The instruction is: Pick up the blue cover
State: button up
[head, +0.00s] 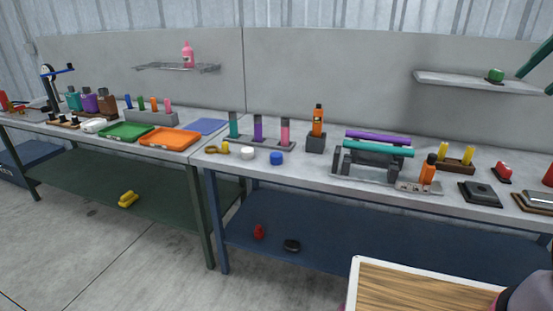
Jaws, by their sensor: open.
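A small round blue cover (277,158) lies on the grey top of the right workbench, near its front edge. A similar white round piece (248,157) stands just to its left, with a small gap between them. Nothing covers the blue cover from this view. My gripper is not in view.
Teal, purple and pink cylinders on grey stands (258,132) are behind the blue cover. A yellow ring-like piece (217,149) lies farther left. A rack (373,158) with purple and teal tubes stands to the right. A wood-topped surface (425,287) is at the bottom right.

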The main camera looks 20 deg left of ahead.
aim_at(275, 158)
jog(key=u, duration=1.3)
